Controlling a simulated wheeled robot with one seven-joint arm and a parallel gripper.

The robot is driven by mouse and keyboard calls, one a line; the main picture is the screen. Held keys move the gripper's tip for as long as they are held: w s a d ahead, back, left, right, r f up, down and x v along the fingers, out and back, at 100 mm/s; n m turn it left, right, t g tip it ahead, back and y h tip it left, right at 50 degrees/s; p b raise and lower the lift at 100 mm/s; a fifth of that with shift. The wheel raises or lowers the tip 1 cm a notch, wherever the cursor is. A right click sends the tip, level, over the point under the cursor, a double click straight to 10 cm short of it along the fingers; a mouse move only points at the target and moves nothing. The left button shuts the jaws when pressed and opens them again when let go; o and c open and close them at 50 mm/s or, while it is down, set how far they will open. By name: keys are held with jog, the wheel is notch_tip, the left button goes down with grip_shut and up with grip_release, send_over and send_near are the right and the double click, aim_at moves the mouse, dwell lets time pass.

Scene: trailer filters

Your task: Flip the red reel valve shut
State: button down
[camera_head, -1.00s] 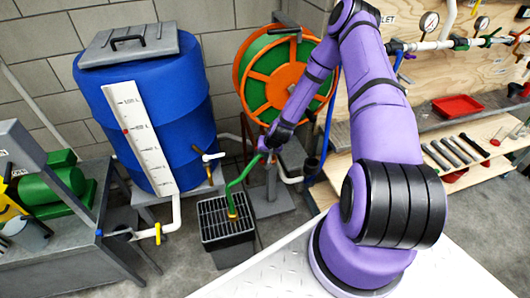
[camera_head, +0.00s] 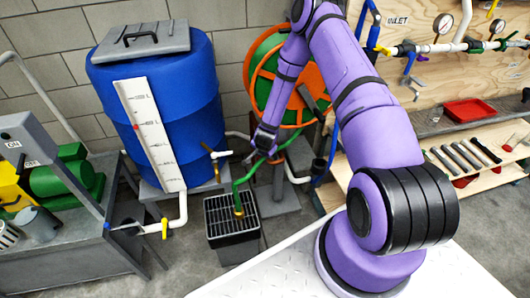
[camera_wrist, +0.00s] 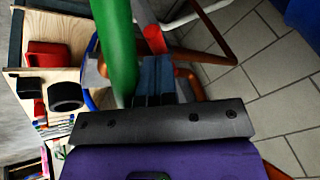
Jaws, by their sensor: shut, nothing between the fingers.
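The hose reel (camera_head: 262,78), with orange spokes and green hose, stands behind my arm. In the wrist view a small red piece (camera_wrist: 155,40), which looks like the reel valve's handle, lies just beyond my fingertips. Whether it touches them I cannot tell. A coppery pipe piece (camera_wrist: 192,84) shows beside the fingers. The green hose (camera_wrist: 116,45) passes close by the fingers on the left. My gripper (camera_wrist: 155,72) is shut and holds nothing. In the head view my gripper (camera_head: 257,158) is low in front of the reel; the red valve is hidden there.
The blue barrel (camera_head: 190,105) stands left of the reel. A black grated drain box (camera_head: 232,245) with the hose end is below my gripper. The bench shelf on the right holds a red tray (camera_head: 468,112) and several tools. Floor shows between them.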

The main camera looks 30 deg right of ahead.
jog(key=shift+w+a+m+g+h, duration=0.2)
jog(key=shift+w+a+m+h, duration=0.2)
jog(key=shift+w+m, duration=0.45)
jog(key=shift+w+a+m+g+h, duration=0.2)
jog(key=shift+w+a+m+h, duration=0.25)
jog(key=shift+m, duration=0.6)
jog(key=shift+w, duration=0.3)
dwell(0.8)
jog(key=shift+d, duration=0.15)
jog(key=shift+w+d, duration=0.15)
jog(key=shift+d, duration=0.55)
